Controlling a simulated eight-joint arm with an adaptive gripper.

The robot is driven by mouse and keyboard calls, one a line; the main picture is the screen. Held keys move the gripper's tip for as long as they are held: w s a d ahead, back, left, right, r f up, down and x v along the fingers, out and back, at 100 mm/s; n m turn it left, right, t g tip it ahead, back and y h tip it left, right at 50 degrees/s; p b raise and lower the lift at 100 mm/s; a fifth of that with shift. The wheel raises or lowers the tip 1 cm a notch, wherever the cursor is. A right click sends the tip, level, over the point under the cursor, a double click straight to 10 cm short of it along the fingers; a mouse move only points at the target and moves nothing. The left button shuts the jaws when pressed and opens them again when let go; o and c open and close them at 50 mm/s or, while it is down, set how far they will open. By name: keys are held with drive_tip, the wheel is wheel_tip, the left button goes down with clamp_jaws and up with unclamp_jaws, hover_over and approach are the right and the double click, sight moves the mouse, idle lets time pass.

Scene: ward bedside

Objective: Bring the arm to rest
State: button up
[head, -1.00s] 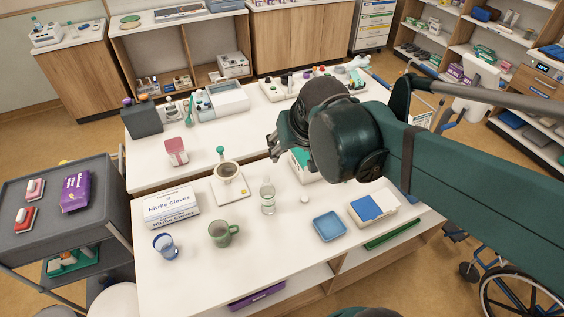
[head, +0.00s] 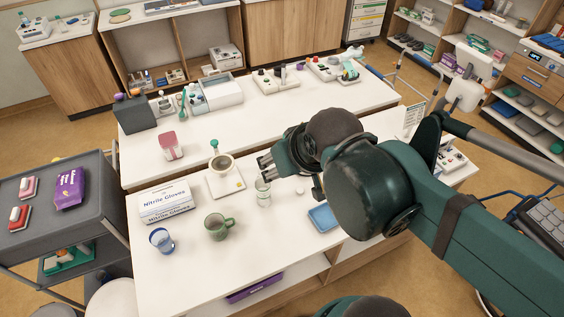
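My gripper (head: 266,164) is above the middle of the near white table (head: 215,262). It points to the left, over the upper part of a clear bottle (head: 263,193). Its fingers are small and partly overlapped by my wrist, and I cannot tell whether they touch the bottle. Some finger tips show, but how far apart they are is unclear. My arm reaches in from the right and hides much of the table's right side.
A cup on a white tray (head: 236,188), a green mug (head: 219,228), a blue cup (head: 162,240) and a nitrile gloves box (head: 167,205) stand left of the gripper. A blue tray (head: 322,217) is partly under my arm.

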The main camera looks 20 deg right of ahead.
wheel_tip(320, 180, down, 12)
drive_tip(key=b, duration=1.2)
drive_tip(key=shift+f, duration=0.1)
idle(0.7)
